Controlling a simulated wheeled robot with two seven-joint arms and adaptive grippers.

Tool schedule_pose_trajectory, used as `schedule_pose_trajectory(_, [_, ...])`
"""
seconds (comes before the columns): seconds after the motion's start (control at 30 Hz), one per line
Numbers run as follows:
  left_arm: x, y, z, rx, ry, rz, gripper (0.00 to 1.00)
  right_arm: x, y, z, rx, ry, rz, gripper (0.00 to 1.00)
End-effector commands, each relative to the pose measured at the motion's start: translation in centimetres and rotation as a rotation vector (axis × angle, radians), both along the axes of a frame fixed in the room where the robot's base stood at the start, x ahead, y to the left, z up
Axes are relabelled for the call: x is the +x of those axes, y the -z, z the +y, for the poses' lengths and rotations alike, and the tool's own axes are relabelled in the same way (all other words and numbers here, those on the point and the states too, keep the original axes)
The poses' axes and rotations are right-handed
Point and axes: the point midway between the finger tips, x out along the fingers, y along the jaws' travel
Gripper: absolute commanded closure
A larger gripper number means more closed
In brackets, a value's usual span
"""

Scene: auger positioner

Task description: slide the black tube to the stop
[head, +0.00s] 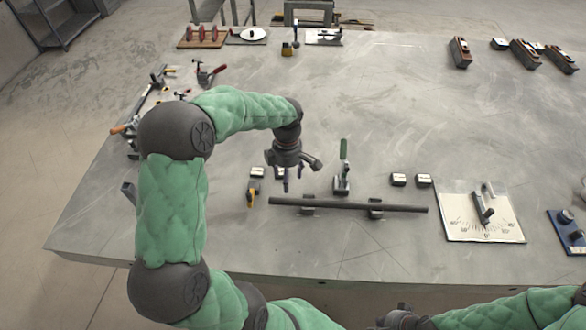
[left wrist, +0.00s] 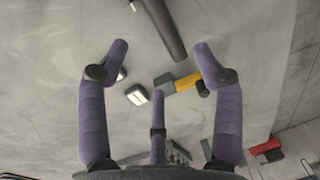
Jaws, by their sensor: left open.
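The black tube (head: 345,206) lies level across two dark supports (head: 376,213) near the front of the table. Its left end also shows in the left wrist view (left wrist: 160,22), between and beyond the fingertips. My left gripper (head: 298,182) hangs above and behind the tube's left part, fingers spread and empty, apart from the tube. A yellow and dark fixture (head: 250,196) stands just left of the tube's left end; it also shows in the left wrist view (left wrist: 187,83). I cannot tell which piece is the stop. My right gripper (head: 402,319) is a dark, partly cut-off shape at the bottom edge.
A green-handled clamp (head: 343,178) stands behind the tube. Small white-topped blocks (head: 398,179) sit behind its right end. A dial plate (head: 468,228) lies to the right, with a blue fixture (head: 566,231) beyond. The table in front of the tube is clear.

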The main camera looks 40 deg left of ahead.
Motion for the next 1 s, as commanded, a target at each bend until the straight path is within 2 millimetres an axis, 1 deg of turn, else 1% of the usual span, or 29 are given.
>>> schedule_pose_trajectory(0.03, [-0.1,1.0,-0.1,-0.001,0.001,0.003,0.33,0.0,0.4,0.0,0.0,0.0,0.0,1.0])
schedule_pose_trajectory(0.3, [-0.6,5.5,-0.4,-0.001,0.003,0.003,0.33,0.0,1.8,0.0,0.0,0.0,0.0,1.0])
schedule_pose_trajectory(0.5, [-0.9,8.1,-0.6,-0.002,0.004,0.001,0.33,0.0,2.6,0.0,0.0,0.0,0.0,1.0])
schedule_pose_trajectory(0.7, [-1.0,9.4,-0.7,-0.001,0.004,0.001,0.33,0.0,2.9,0.0,0.0,0.0,0.0,1.0])
schedule_pose_trajectory(1.0, [-1.0,9.5,-0.7,-0.001,0.004,-0.001,0.33,0.0,2.9,0.0,0.0,0.0,-0.001,1.0])
